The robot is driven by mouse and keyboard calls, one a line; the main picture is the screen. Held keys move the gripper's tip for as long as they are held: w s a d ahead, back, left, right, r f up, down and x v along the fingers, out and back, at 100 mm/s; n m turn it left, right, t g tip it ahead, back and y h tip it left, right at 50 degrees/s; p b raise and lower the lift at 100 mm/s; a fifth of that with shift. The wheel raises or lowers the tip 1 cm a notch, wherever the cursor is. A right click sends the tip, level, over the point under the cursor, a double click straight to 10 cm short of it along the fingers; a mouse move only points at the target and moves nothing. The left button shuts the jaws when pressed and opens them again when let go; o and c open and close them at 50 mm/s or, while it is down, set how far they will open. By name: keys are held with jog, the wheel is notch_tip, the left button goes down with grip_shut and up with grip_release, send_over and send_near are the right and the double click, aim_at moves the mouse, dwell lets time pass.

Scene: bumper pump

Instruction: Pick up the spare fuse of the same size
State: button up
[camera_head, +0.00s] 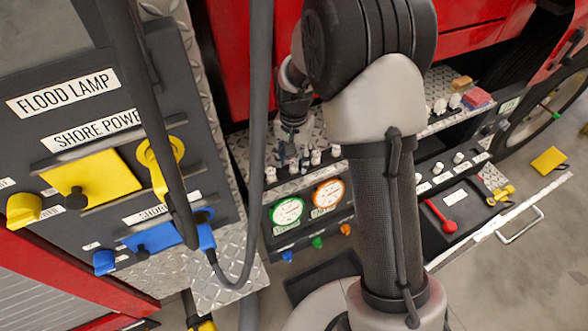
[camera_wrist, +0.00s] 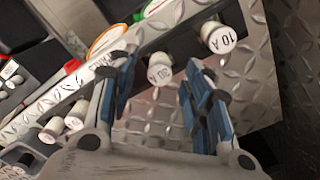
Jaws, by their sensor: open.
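Several small white-capped fuses stand on the diamond-plate shelf (camera_wrist: 150,120). In the wrist view one fuse reads 10 A (camera_wrist: 220,38) at the upper right, outside my right finger. Another fuse (camera_wrist: 160,68) has blurred, turned lettering that I cannot read surely; it shows between the fingertips of my gripper (camera_wrist: 160,84). My gripper is open, and I see nothing held. Two more white-capped fuses (camera_wrist: 75,115) lie to the left. In the head view my gripper (camera_head: 293,158) is low over the fuse row, with a fuse (camera_head: 270,174) to its left and another (camera_head: 315,157) to its right.
A green-rimmed gauge (camera_head: 287,211) and an orange-rimmed gauge (camera_head: 327,194) sit below the shelf. A red lever (camera_head: 441,216) is to the right. The labelled panel with yellow (camera_head: 95,178) and blue (camera_head: 160,237) covers stands left. Dark cables hang near my arm.

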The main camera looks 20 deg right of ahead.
notch_tip(320, 180, down, 2)
jog(key=shift+f, duration=0.1)
jog(key=shift+c, duration=0.6)
jog(key=c, duration=0.9)
